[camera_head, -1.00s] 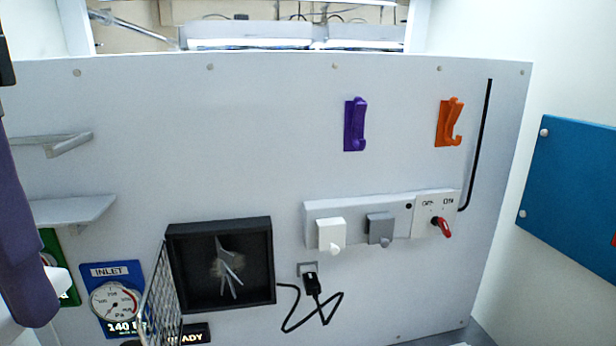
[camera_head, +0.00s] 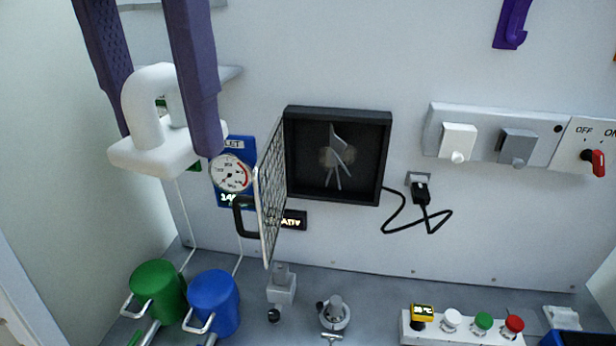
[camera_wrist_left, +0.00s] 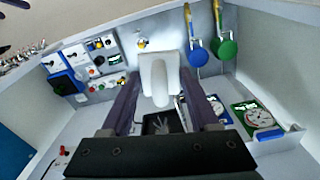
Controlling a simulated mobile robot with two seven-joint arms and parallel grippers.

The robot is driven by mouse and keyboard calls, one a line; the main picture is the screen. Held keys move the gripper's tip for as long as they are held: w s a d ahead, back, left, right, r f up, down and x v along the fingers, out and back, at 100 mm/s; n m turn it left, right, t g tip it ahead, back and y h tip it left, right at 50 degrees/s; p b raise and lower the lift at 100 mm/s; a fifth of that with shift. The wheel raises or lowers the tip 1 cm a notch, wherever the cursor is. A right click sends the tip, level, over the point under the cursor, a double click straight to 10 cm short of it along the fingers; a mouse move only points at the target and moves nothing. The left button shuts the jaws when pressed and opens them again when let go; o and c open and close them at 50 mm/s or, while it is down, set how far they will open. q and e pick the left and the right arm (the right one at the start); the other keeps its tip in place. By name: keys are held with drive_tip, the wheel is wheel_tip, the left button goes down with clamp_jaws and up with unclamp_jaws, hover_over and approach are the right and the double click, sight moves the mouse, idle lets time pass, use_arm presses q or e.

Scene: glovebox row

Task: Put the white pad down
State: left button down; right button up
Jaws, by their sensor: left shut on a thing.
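The white pad (camera_head: 150,156) is a thick white plate with an arched handle on top. It hangs in the air at the upper left of the head view, roughly level. My left gripper (camera_head: 167,138) has long purple fingers, shut on the handle from both sides. In the left wrist view the pad (camera_wrist_left: 156,68) shows between the fingers of the left gripper (camera_wrist_left: 158,100). Open air shows beneath the pad in the head view. My right gripper is in neither view.
A green canister (camera_head: 158,291) and a blue canister (camera_head: 214,302) stand low at left. A wire-mesh guard (camera_head: 271,195) juts out beside the black fan box (camera_head: 337,196). A gauge (camera_head: 232,173) is close behind the pad. A button box (camera_head: 463,328) sits at lower right.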

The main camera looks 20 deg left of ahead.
use_arm(q)
drive_tip(key=w+a+f+b, duration=0.1)
drive_tip(key=f+b, duration=1.1)
drive_tip(key=f, duration=0.5)
drive_tip(key=w+a+f+n+b, duration=0.1)
drive_tip(key=w+f+b, duration=0.1)
drive_tip(key=f+b, duration=1.1)
drive_tip(key=w+a+f+n+b, duration=0.1)
drive_tip(key=w+a+f+b, duration=0.1)
drive_tip(key=f+b, duration=1.1)
wheel_tip(320, 180, down, 8)
drive_tip(key=shift+w+a, duration=0.1)
drive_tip(key=shift+f, duration=2.4)
drive_tip(key=shift+f+b, duration=0.1)
drive_tip(key=shift+b, duration=0.2)
drive_tip(key=shift+c, duration=0.7)
unclamp_jaws()
